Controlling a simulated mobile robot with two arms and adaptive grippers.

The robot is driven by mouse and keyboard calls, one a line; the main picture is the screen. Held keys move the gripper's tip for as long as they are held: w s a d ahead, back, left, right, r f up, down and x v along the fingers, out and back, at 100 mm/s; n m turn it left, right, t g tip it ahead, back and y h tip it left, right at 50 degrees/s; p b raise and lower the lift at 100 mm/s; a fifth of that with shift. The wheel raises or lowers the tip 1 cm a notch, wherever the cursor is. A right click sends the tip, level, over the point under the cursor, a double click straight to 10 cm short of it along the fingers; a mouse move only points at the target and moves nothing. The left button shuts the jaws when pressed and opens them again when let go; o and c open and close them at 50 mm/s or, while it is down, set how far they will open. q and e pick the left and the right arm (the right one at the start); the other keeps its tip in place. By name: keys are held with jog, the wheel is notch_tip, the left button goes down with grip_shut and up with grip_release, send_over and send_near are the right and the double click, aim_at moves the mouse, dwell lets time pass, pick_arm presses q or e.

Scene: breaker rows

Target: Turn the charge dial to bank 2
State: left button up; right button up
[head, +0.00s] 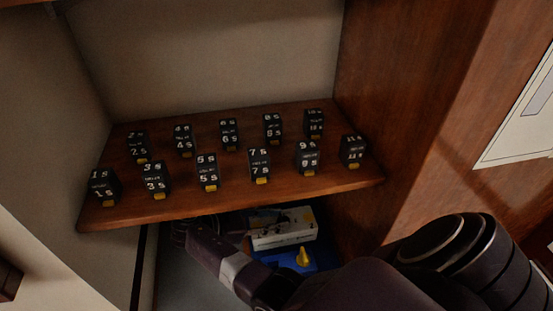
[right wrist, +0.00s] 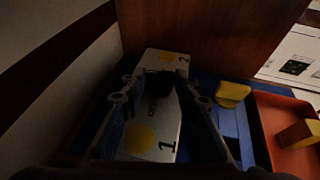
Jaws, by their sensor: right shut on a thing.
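The charge dial (right wrist: 160,82) is a dark knob in the middle of a white plate (right wrist: 128,151). The plate bears a yellow dot and a 1 at its near end, and a yellow dot and a 2 at its far end. My right gripper (right wrist: 158,90) has its fingers on both sides of the dial and is shut on it. Which number the dial points to cannot be told. In the head view the white plate (head: 285,240) shows below the shelf; my right arm reaches in beside it. My left gripper is not seen.
A wooden shelf (head: 225,203) above holds two rows of numbered black breakers (head: 207,171) with yellow tabs. A yellow knob (head: 303,257) on a blue base (head: 324,259) sits just in front of the plate. A red tray (right wrist: 270,107) with a yellow block (right wrist: 299,134) lies beyond.

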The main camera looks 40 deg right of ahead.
jog(key=shift+w+d+m+g+y+b, duration=0.1)
jog(key=shift+w+m+g+y+b, duration=0.2)
jog(key=shift+m+g, duration=0.45)
jog(key=shift+w+d+m+g+y+b, duration=0.1)
jog(key=shift+m+g+y+b, duration=0.3)
jog(key=shift+m+g, duration=0.3)
jog(key=shift+r+g, duration=0.1)
jog(key=shift+g, duration=0.15)
jog(key=o, duration=1.1)
jog(key=shift+o, duration=0.2)
jog(key=shift+s+a+t, duration=0.1)
jog(key=shift+s+t, duration=0.05)
jog(key=shift+t, duration=0.25)
